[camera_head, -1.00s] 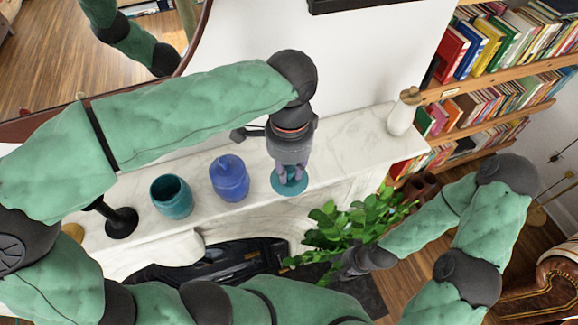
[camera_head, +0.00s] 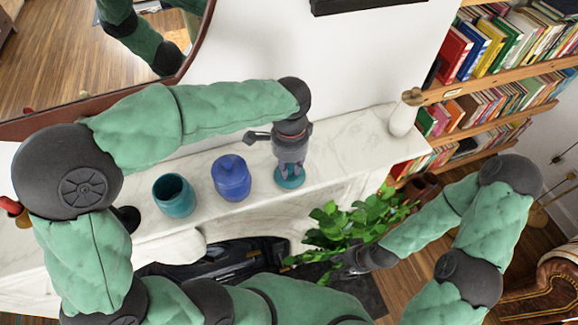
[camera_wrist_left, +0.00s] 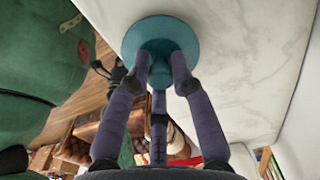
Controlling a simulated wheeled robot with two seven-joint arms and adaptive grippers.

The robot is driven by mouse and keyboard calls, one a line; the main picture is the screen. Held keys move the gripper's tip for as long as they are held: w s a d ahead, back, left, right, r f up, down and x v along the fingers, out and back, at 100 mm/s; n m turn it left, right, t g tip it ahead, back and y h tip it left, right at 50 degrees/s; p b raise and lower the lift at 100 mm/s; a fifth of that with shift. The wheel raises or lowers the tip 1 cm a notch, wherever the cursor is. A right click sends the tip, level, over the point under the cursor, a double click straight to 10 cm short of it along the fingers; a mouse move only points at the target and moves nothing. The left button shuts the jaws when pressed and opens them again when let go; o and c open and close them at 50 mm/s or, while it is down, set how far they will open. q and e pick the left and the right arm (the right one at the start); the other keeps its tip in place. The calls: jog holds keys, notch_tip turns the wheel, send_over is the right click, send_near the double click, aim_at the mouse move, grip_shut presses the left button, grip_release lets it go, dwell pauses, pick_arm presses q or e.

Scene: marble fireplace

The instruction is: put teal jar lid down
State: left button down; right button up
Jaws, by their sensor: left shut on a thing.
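The teal jar lid (camera_head: 290,181) is a round disc on or just above the white marble mantel (camera_head: 345,150); I cannot tell if it touches. My left gripper (camera_head: 290,170) points down over the lid and is shut on it. In the left wrist view the lid (camera_wrist_left: 150,36) shows beyond the fingertips (camera_wrist_left: 161,70), which close on its middle. A teal jar (camera_head: 174,196) stands open, without a lid, on the mantel to the left. My right gripper (camera_head: 350,262) is low by the green plant; its fingers are too hidden to read.
A blue lidded jar (camera_head: 231,178) stands between the teal jar and the held lid. A white vase (camera_head: 404,113) stands at the mantel's right end. A leafy plant (camera_head: 345,228) is in front of the mantel. Marble right of the lid is clear.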

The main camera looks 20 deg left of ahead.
aim_at(290, 166)
pick_arm(q)
jog(key=shift+f, duration=0.2)
jog(key=c, duration=1.1)
grip_release()
jog(key=shift+r, duration=0.15)
notch_tip(290, 166, up, 12)
jog(key=shift+r, duration=0.1)
